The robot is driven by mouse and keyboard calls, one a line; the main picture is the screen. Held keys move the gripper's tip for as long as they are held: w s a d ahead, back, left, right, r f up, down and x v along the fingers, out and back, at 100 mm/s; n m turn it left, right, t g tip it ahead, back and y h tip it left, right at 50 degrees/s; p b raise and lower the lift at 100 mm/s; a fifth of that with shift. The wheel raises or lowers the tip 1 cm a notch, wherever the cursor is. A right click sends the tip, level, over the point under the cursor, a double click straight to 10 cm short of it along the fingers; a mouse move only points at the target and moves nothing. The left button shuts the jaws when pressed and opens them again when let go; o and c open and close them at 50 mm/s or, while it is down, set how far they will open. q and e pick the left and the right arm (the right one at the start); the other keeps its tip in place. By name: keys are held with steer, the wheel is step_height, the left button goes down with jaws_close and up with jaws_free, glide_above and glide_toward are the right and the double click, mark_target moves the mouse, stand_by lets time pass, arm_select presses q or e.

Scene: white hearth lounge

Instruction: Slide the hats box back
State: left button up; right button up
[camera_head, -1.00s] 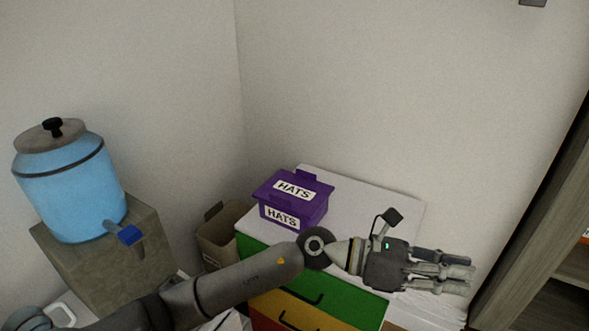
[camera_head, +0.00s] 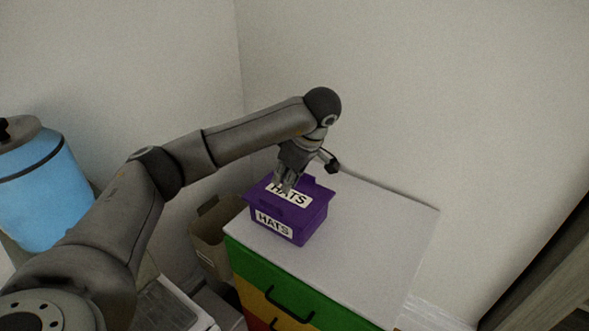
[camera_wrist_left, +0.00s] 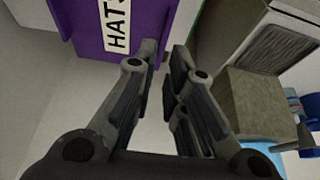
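The purple hats box (camera_head: 316,216) has a lid and white HATS labels on its lid and front. It sits upright on the white top of a drawer unit (camera_head: 371,235), at the top's left side. My left gripper (camera_head: 285,189) points down at the box's lid from above, near its far left part. Its fingers are a little apart with nothing between them. I cannot tell whether they touch the lid. In the left wrist view the box (camera_wrist_left: 83,30) is at the upper left, beside the fingers (camera_wrist_left: 166,50). My right gripper is out of view.
White walls stand behind and left of the drawer unit. A tan bin (camera_head: 208,236) is left of the unit. A blue drink dispenser (camera_head: 40,195) is at the far left. The unit's top right of the box is clear. A wooden shelf (camera_head: 550,270) is at the right.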

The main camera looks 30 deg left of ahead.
mark_target(271, 204)
arm_select(q)
steer(key=p+x, duration=0.1)
steer(key=x, duration=0.2)
steer(key=p+x, duration=0.1)
steer(key=x, duration=0.3)
steer(key=s+p+x, duration=0.1)
steer(key=x, duration=0.2)
steer(key=shift+w+a+f, duration=0.1)
steer(key=shift+a, duration=0.15)
jaws_close()
